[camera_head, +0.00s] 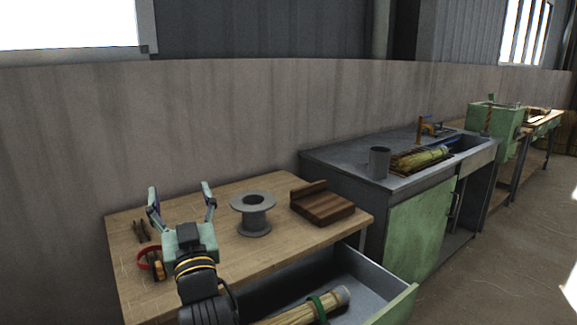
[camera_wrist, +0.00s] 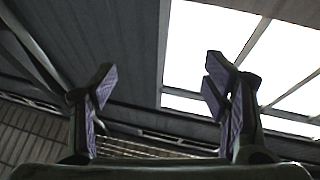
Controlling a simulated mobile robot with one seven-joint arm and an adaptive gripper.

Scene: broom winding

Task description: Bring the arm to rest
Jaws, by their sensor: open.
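My gripper (camera_head: 181,206) is raised over the left part of the wooden workbench (camera_head: 275,190) in the head view. Its two fingers point up and stand wide apart with nothing between them. In the wrist view my gripper (camera_wrist: 160,100) is also open and empty, with the roof and a bright skylight behind it. My arm rises from the bottom of the head view and hides part of the bench's front.
A grey spool (camera_head: 254,222) and a dark wooden block (camera_head: 322,205) stand right of my gripper. Red earmuffs (camera_head: 150,262) lie at left. An open drawer (camera_head: 385,292) juts out in front, holding a straw bundle (camera_head: 300,310). A sink counter (camera_head: 345,165) stands beyond.

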